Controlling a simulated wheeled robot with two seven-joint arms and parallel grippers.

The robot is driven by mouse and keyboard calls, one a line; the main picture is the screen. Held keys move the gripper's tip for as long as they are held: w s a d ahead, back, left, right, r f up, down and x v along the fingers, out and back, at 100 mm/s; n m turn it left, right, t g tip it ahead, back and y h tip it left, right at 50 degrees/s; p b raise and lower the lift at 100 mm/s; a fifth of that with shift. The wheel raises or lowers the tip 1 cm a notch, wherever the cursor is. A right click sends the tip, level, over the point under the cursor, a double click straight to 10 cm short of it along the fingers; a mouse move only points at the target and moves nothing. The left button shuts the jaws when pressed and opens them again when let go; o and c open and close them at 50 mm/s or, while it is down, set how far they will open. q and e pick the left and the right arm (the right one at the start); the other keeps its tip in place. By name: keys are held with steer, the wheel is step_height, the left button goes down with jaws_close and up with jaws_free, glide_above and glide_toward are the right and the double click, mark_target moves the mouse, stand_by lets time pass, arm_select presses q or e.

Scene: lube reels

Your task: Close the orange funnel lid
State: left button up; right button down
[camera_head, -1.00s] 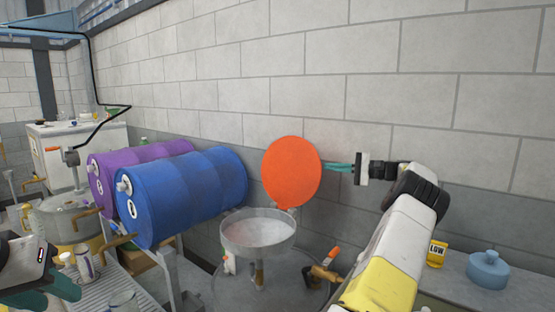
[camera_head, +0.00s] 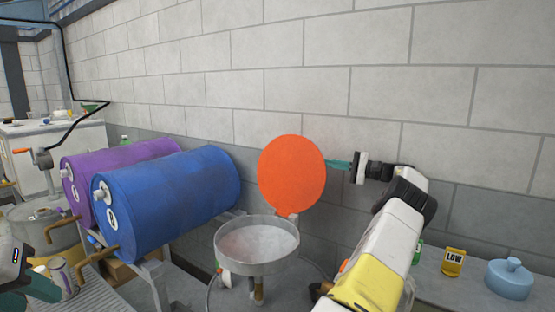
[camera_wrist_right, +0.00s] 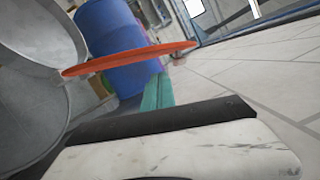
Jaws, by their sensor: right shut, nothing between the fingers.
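The orange lid (camera_head: 291,175) stands upright on the far rim of the grey metal funnel (camera_head: 230,263), which is open at the top. In the right wrist view the lid (camera_wrist_right: 130,58) shows nearly edge-on, next to the funnel (camera_wrist_right: 35,90). My right gripper (camera_head: 335,165) has teal fingers that are shut and empty, right of the lid and partly behind its edge. The fingers also show in the right wrist view (camera_wrist_right: 157,92); whether they touch the lid, I cannot tell. My left gripper (camera_head: 38,287) shows only in part at the lower left edge; its fingertips are unclear.
Blue (camera_head: 165,200) and purple (camera_head: 75,180) drums lie on a rack left of the funnel. A grey block wall (camera_head: 420,60) stands close behind. A yellow LOW can (camera_head: 453,262) and a blue jar (camera_head: 509,279) stand at the right.

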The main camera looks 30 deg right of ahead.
mark_target(304, 159)
steer(key=x, duration=0.9)
steer(key=shift+w+a, duration=0.25)
